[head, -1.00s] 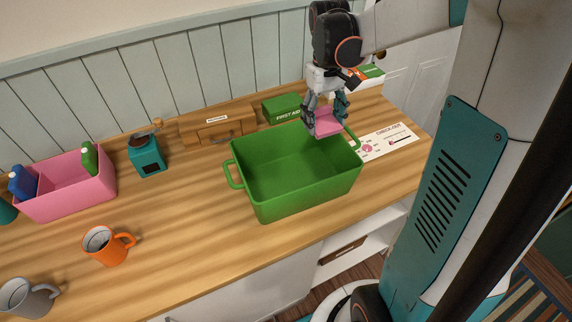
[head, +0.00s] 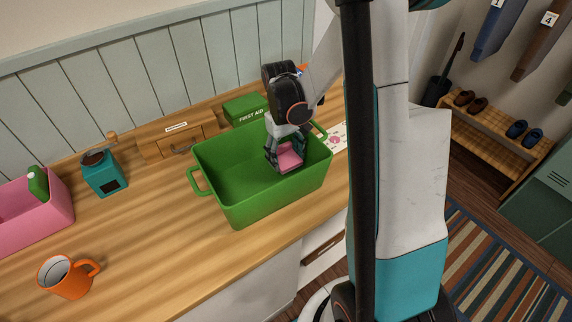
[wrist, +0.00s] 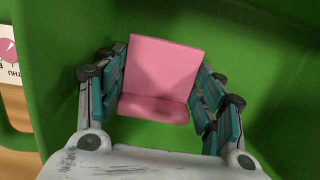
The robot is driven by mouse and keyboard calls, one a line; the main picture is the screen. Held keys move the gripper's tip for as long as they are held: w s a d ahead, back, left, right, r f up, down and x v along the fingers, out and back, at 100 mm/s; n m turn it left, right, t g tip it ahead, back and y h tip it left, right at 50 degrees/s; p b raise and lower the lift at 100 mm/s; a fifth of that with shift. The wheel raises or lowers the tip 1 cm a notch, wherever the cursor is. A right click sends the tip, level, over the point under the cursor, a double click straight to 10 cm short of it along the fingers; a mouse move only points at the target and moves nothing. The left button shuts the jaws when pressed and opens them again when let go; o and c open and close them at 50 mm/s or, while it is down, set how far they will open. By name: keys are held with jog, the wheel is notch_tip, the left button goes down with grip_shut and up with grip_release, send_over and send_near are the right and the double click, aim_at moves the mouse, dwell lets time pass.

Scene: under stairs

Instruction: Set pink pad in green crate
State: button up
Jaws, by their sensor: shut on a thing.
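The pink pad (head: 289,158) is held between the fingers of my gripper (head: 286,160), inside the right part of the green crate (head: 240,215). In the wrist view the pad (wrist: 163,70) sits between the two fingers of my gripper (wrist: 160,95), with the crate's green inside (wrist: 60,60) all around it. The crate stands open on the wooden counter. I cannot tell whether the pad touches the crate floor.
A green first aid box (head: 243,109) and a wooden drawer box (head: 178,138) stand behind the crate. A teal grinder (head: 104,174), a pink bin (head: 35,222) and an orange mug (head: 68,277) are to the left. The counter in front of the crate is clear.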

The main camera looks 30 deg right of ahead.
aim_at(286, 157)
jog(key=shift+f+b, duration=0.4)
jog(key=shift+f, duration=1.5)
jog(key=shift+f, duration=0.1)
jog(key=o, duration=0.6)
jog(key=shift+f, duration=0.1)
jog(key=shift+o, duration=0.7)
jog(key=shift+r, duration=0.4)
jog(key=r+p, duration=0.1)
jog(key=r, duration=0.3)
jog(key=w+r+p, duration=0.1)
jog(key=r, duration=0.2)
jog(key=r+p, duration=0.1)
jog(key=r, duration=0.3)
jog(key=shift+w+r, duration=0.25)
jog(key=shift+r, duration=0.05)
